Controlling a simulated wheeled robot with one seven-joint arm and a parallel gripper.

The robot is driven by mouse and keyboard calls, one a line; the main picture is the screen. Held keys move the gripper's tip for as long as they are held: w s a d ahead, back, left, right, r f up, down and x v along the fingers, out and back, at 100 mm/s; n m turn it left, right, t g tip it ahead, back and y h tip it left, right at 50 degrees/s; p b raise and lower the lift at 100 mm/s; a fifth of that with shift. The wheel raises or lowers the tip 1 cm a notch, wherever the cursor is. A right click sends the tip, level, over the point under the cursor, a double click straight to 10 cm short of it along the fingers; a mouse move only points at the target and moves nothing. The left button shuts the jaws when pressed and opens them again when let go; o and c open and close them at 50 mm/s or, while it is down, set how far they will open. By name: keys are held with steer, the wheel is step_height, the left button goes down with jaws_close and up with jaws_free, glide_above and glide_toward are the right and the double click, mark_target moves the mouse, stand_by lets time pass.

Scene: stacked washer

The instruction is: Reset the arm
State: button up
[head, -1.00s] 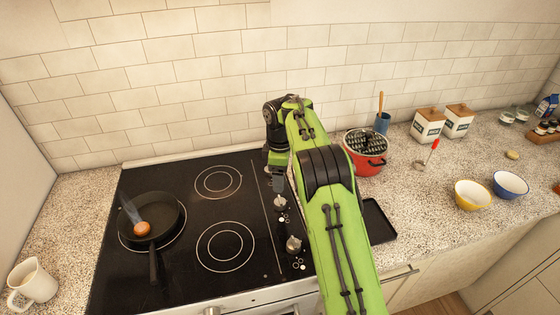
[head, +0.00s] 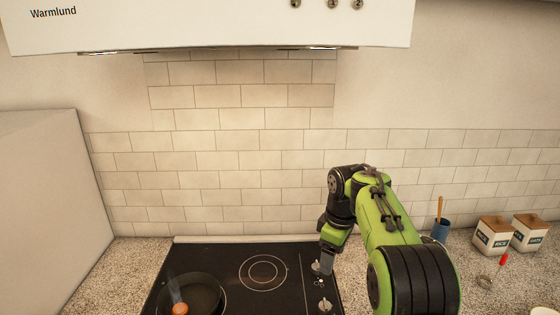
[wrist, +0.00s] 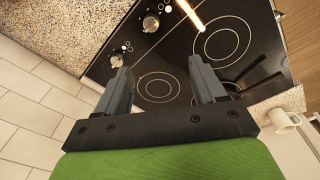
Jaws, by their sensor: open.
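My green and black arm reaches in from the lower right in the head view, over the right side of the black cooktop (head: 229,265). My gripper (head: 326,268) points down near the control knobs (head: 317,267). In the wrist view my gripper (wrist: 162,80) shows two grey fingers spread apart with nothing between them. Below the fingers lie the cooktop's burner rings and the knobs (wrist: 151,23).
A black pan (head: 203,292) with a round brown item (head: 180,308) sits on the left of the cooktop, with smoke above it. A range hood (head: 210,25) hangs above. Canisters (head: 493,236) and a blue cup (head: 441,229) stand at right. A white mug (wrist: 281,120) shows in the wrist view.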

steer(key=s+r+m+t, duration=0.1)
steer(key=s+r+m, duration=0.3)
steer(key=s, duration=0.5)
steer(key=s+r+m+t, duration=0.2)
steer(key=s+r, duration=0.3)
steer(key=s, duration=0.4)
steer(key=s+f+m, duration=0.2)
steer(key=s, duration=0.5)
steer(key=s+f+m+t, duration=0.1)
steer(key=s+f+m, duration=0.2)
steer(key=s, duration=0.5)
steer(key=shift+d+f+t, duration=0.3)
steer(key=shift+f, duration=0.05)
